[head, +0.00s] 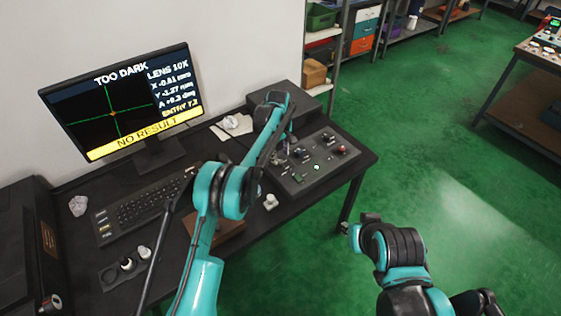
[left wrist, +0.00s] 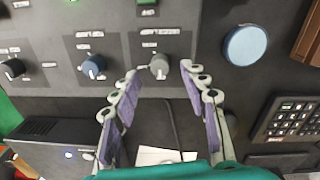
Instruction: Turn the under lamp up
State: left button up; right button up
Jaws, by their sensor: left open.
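The control panel (head: 312,172) lies on the dark desk, right of the monitor. The monitor (head: 122,100) reads "TOO DARK" and "NO RESULT". In the left wrist view, a grey knob (left wrist: 160,67) and a blue knob (left wrist: 92,66) stand in labelled fields, with a black knob (left wrist: 13,69) farther left. The labels are too small to read, so I cannot tell which knob is the under lamp's. My left gripper (left wrist: 158,84) is open, its fingers on either side of the grey knob, with no clear contact. In the head view the left arm partly hides the panel.
A large blue round button (left wrist: 245,45) and a keypad (left wrist: 288,118) sit right of the grey knob. A keyboard (head: 142,205) lies below the monitor. Small rings (head: 127,265) rest at the desk's front left. Green floor (head: 450,200) is open to the right.

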aim_at(281, 161)
pick_arm(q)
notch_tip(281, 161, down, 4)
jog(key=shift+r+b, duration=0.1)
jog(key=shift+b, duration=0.35)
jog(key=shift+c, duration=0.3)
grip_shut()
jog(key=shift+r, duration=0.1)
